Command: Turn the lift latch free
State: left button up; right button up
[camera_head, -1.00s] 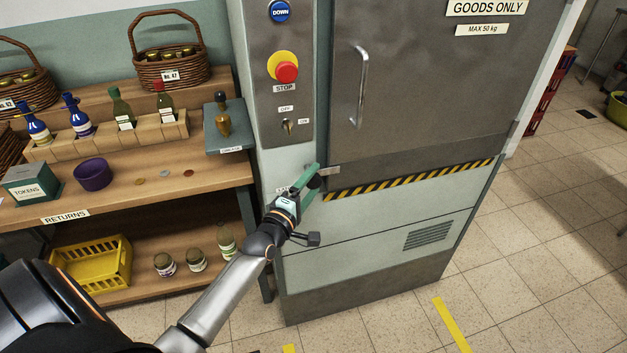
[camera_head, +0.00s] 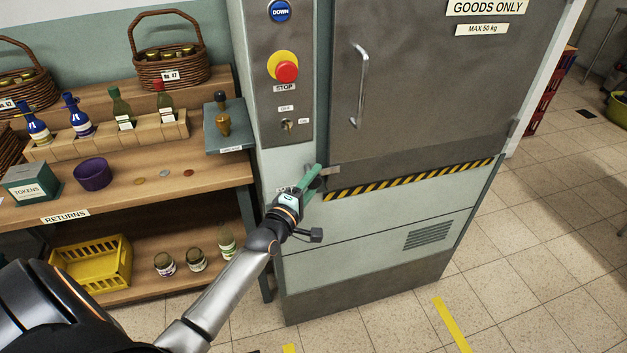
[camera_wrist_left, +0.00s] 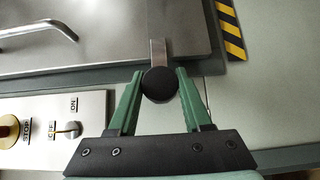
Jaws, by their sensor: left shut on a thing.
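The lift latch shows in the left wrist view as a round black knob (camera_wrist_left: 160,85) on a flat metal bar (camera_wrist_left: 158,52) that reaches over the door's edge. In the head view the metal bar (camera_head: 331,170) lies at the lower left corner of the grey lift door (camera_head: 420,120). My left gripper (camera_head: 318,178) is at the latch. In the left wrist view its green fingers (camera_wrist_left: 159,86) are shut on the knob, one on each side. The fingers hide most of the knob in the head view. My right gripper is not in view.
The door handle (camera_head: 360,88) is above right. A wooden shelf (camera_head: 120,192) with bottles and baskets stands to the left.

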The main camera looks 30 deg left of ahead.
pick_arm(q)
grip_shut()
dwell(0.7)
